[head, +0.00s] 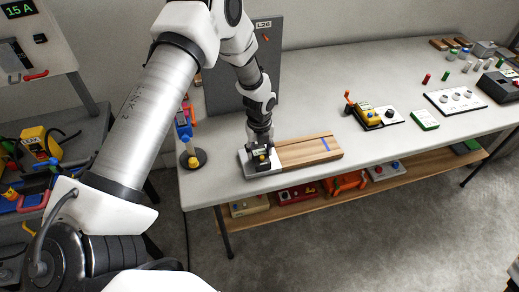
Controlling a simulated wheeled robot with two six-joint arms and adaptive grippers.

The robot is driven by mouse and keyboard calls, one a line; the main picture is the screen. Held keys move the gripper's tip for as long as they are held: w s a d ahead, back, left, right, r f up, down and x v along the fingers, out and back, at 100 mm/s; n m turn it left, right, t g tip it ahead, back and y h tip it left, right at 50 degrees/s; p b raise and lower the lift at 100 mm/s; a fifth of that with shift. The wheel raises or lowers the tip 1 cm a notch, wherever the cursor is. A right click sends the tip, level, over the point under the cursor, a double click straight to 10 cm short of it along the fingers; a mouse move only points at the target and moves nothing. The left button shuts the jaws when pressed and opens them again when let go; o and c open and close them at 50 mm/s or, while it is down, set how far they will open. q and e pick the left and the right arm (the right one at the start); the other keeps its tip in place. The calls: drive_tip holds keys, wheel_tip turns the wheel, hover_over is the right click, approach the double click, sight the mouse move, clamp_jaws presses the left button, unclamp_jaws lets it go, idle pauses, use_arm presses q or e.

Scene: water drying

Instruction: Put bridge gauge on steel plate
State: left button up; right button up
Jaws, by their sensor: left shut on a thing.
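My left gripper (262,154) points down at the left front of the table. It is shut on a small dark and yellowish thing, which I take to be the bridge gauge (264,159); the fingers hide much of it. The grey steel plate (248,171) lies directly beneath, at the left end of a wooden board (310,151) with a blue stripe. I cannot tell whether the gauge touches the plate. My right gripper is not in view.
A stand with a round black base (193,159) is left of the plate, and a grey panel (225,75) stands behind. The table's middle is clear.

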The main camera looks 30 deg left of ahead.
sight(259, 152)
use_arm(q)
drive_tip(key=o, duration=1.3)
drive_tip(key=shift+o, duration=0.2)
drive_tip(key=shift+r, duration=0.3)
wheel_tip(259, 152, up, 12)
drive_tip(key=b, duration=0.1)
drive_tip(key=shift+f, duration=0.15)
